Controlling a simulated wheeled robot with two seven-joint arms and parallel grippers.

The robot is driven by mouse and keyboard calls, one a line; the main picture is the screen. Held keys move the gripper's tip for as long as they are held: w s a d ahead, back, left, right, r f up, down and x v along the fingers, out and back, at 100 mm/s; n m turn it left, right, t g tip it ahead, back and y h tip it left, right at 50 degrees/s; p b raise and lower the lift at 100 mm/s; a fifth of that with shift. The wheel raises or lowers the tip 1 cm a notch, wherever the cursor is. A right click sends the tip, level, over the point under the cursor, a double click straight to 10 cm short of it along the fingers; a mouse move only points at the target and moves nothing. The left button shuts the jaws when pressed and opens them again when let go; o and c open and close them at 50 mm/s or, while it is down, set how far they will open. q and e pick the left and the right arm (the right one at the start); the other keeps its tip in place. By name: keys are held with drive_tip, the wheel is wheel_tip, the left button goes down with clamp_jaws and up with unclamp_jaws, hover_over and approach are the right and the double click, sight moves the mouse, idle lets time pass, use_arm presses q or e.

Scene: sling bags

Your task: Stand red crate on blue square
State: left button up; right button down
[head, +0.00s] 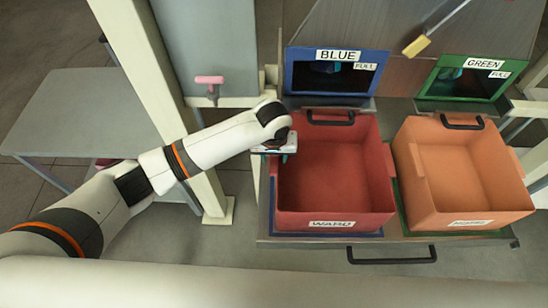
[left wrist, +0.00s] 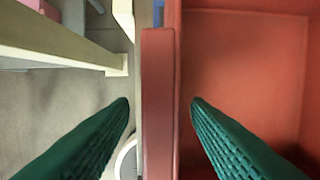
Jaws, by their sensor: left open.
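The red crate (head: 335,180) is empty and upright on the table shelf, with a white label on its front wall. A blue edge of the blue square (head: 325,235) shows along the crate's front; the crate covers most of the rest. My left gripper (head: 285,154) is at the crate's left wall. In the left wrist view my left gripper (left wrist: 161,102) is open, with one green finger on each side of the red crate's rim (left wrist: 158,90). Gaps show between the fingers and the rim. My right gripper is not in view.
An orange crate (head: 465,180) stands close on the right, over a green square (head: 470,236). Behind are a blue-framed opening (head: 290,72) labelled BLUE and a green-framed one (head: 425,85) labelled GREEN. A cream post (head: 207,190) stands close on the left.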

use_arm(q)
drive_tip(key=r, duration=0.3)
drive_tip(key=s+r, duration=0.1)
drive_tip(key=r, duration=0.5)
drive_tip(key=shift+s+r, duration=0.1)
drive_tip(key=shift+s, duration=0.1)
